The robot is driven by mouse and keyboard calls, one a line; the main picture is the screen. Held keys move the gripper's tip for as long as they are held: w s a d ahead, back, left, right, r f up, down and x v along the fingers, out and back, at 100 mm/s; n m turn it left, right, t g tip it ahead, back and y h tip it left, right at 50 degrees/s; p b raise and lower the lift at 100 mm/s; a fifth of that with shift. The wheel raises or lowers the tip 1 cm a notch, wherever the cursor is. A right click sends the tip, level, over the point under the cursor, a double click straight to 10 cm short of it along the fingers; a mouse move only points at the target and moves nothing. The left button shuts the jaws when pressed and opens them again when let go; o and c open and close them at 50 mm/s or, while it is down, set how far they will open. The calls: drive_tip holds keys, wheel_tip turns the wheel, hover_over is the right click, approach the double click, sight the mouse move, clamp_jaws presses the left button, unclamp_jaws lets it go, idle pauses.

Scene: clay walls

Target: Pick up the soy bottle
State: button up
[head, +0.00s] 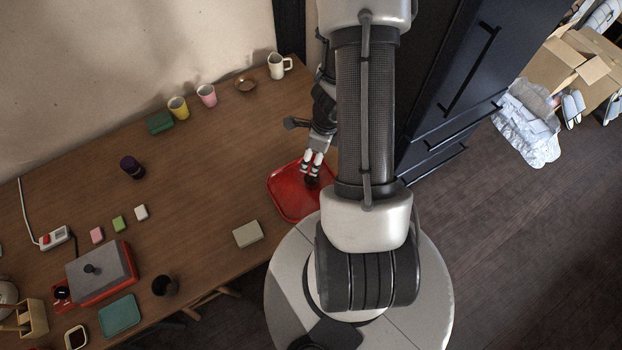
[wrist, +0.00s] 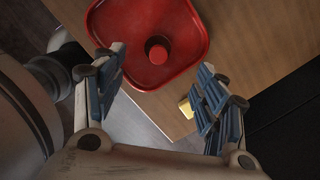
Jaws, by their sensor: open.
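A small dark bottle with a red cap, which looks like the soy bottle (wrist: 158,50), stands on the red tray (wrist: 108,22). In the wrist view I see it almost from above, so its label and most of its body are hidden. In the head view the tray (head: 284,198) lies at the table's right end, and the dark bottle (head: 312,181) is partly hidden under my gripper (head: 313,164). My gripper in the wrist view (wrist: 162,62) is open and empty. Its fingers are spread on either side of the bottle, apparently above it and not touching.
A beige box (head: 247,234) lies left of the tray near the table's front edge. A white mug (head: 279,66) and a small brown dish (head: 245,84) stand behind. Dark cabinets (head: 445,90) rise to the right. The table's middle is mostly clear.

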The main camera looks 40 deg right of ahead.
sight(310, 168)
drive_tip(key=f+b, duration=0.3)
drive_tip(key=f, duration=0.2)
drive_tip(key=w+f+b, duration=0.1)
drive_tip(key=f+b, duration=0.1)
drive_tip(key=f, duration=0.1)
drive_tip(key=shift+a+b, duration=0.3)
wheel_tip(310, 168, down, 5)
drive_tip(key=b, duration=0.4)
drive_tip(key=shift+w+a+f+b, duration=0.1)
drive_tip(key=shift+w+f+b, duration=0.1)
drive_tip(key=shift+b, duration=0.15)
drive_tip(key=shift+r, duration=0.1)
drive_tip(key=shift+c, duration=0.2)
drive_tip(key=c, duration=1.2)
drive_tip(key=shift+o, duration=0.2)
